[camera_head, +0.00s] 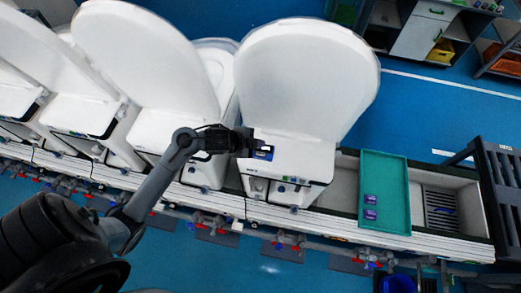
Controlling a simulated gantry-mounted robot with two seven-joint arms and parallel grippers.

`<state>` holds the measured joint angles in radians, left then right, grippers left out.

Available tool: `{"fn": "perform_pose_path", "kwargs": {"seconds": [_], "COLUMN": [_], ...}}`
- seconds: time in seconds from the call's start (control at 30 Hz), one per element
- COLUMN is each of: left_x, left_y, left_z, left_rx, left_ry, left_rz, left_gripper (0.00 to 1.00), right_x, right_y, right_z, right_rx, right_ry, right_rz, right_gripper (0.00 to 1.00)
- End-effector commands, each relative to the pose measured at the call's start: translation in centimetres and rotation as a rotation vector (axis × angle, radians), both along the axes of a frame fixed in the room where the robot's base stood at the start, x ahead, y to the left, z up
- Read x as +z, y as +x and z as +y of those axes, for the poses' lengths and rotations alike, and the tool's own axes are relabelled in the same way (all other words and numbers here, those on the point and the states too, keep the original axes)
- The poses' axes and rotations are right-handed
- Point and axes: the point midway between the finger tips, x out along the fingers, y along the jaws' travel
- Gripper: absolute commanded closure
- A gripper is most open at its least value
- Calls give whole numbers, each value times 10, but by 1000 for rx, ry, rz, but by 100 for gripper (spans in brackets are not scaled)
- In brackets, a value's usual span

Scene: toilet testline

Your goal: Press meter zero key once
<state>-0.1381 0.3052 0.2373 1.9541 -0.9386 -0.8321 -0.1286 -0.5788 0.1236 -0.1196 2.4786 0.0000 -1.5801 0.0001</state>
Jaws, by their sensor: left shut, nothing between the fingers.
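A small blue meter (263,152) with a pale display sits on the rear ledge of the white toilet with the raised lid. Its keys are too small to make out. My left gripper (247,143) is shut and empty, right beside the meter's left edge. I cannot tell whether its fingertips touch the meter. My right gripper is not in view.
Several white toilets with raised lids (305,80) stand in a row along the bench. A teal tray (384,180) with two small purple-blue items (370,206) lies to the right. Pipes with red and blue valves run along the bench's near side.

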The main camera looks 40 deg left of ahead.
Motion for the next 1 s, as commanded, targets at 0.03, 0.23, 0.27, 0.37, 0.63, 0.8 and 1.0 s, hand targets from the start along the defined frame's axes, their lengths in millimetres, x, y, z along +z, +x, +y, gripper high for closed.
{"fn": "perform_pose_path", "kwargs": {"seconds": [0.03,0.23,0.27,0.37,0.63,0.8,1.0], "left_x": [3,8,8,9,9,6,-5], "left_y": [6,13,13,14,13,13,13], "left_z": [5,11,11,12,12,12,12], "left_rx": [-34,-119,-126,-136,-137,-136,-136], "left_ry": [-1,-17,-18,-21,-21,-21,-21], "left_rz": [-11,-29,-31,-33,-33,-33,-33], "left_gripper": [100,100,100,100,100,100,100], "right_x": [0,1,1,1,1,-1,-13], "right_y": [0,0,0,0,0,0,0], "right_z": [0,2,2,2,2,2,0], "right_rx": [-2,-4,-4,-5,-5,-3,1], "right_ry": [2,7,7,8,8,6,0], "right_rz": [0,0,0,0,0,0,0], "right_gripper": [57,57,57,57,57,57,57]}}
